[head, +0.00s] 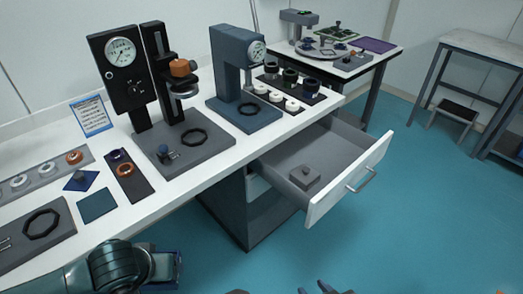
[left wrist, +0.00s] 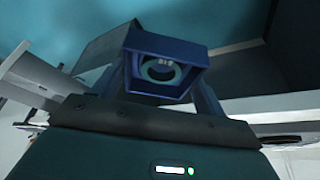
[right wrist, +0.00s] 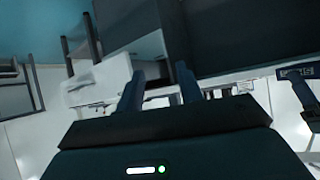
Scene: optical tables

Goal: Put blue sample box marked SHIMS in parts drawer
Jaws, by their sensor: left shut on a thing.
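The blue sample box (left wrist: 165,85) is held between the fingers of my left gripper (left wrist: 163,92). A ring shape shows inside its open-looking face. In the head view its dark blue edge (head: 176,262) shows beside my left arm at the bottom, in front of the bench. I cannot read a SHIMS mark. The parts drawer (head: 345,185) is pulled out below the bench, to the right of my left gripper. My right gripper (right wrist: 158,92) is open and empty. Its fingertips (head: 322,288) show at the bottom edge of the head view.
A small grey knobbed block (head: 305,177) lies in the drawer; the rest of its floor is clear. The bench (head: 185,187) carries two gauge stands (head: 120,55) (head: 228,80) and trays of rings. Open floor (head: 400,240) lies in front and right.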

